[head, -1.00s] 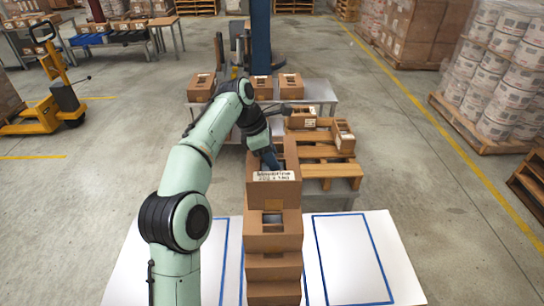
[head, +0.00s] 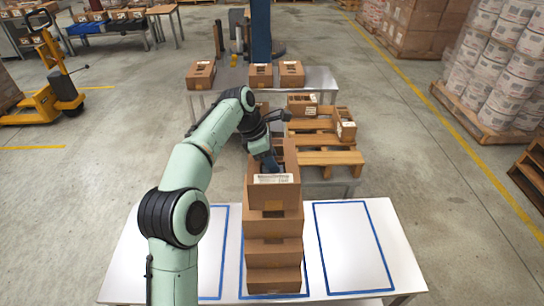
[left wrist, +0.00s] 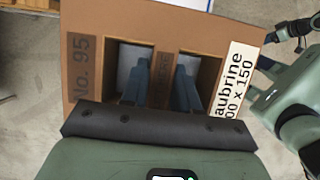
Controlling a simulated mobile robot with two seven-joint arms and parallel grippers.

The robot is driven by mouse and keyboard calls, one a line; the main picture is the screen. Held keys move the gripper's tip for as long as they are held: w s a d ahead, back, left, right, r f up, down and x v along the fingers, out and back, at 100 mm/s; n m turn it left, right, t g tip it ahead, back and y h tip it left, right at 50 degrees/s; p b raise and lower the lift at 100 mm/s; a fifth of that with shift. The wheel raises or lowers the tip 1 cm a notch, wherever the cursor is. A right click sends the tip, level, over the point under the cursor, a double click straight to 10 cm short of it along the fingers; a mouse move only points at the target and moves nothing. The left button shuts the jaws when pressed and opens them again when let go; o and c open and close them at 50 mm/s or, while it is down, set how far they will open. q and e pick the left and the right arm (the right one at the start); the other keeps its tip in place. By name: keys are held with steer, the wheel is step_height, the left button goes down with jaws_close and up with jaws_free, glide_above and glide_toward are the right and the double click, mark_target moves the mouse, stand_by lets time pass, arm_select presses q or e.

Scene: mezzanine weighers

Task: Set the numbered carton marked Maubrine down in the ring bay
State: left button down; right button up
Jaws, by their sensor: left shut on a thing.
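My left gripper (head: 272,166) is shut on the brown carton marked Maubrine (head: 288,198). In the left wrist view its two fingers (left wrist: 160,88) reach into the carton's two top openings, around the middle bar. That view shows the carton (left wrist: 225,45) with "No. 95" at left and a partly cut-off white Maubrine label at right. In the head view the label is blurred. The carton appears over a stack of brown cartons (head: 274,253) in the middle blue-outlined bay (head: 241,285). Whether it touches the stack cannot be told. My right gripper is out of view.
The white table (head: 400,240) has bare blue-outlined bays at left (head: 212,250) and right (head: 352,248). Behind stand a wooden pallet (head: 325,158) with cartons and a grey table (head: 325,78) with more cartons. A yellow pallet truck (head: 45,100) stands far left.

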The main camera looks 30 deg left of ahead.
arm_select(q)
steer(key=shift+f+b, duration=0.6)
steer(key=shift+f, duration=1.45)
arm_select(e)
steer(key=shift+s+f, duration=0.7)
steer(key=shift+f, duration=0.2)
arm_select(q)
steer(key=shift+f, duration=0.25)
steer(key=c, duration=0.8)
jaws_free()
steer(key=p+v, duration=0.3)
steer(key=v, duration=0.9)
steer(key=shift+w+d+r+p, duration=0.1)
steer(key=shift+r+p, duration=0.15)
steer(key=shift+p, duration=0.05)
steer(key=shift+a+r, duration=0.25)
steer(key=shift+r, duration=0.15)
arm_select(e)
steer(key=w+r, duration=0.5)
arm_select(q)
steer(key=shift+s, duration=0.25)
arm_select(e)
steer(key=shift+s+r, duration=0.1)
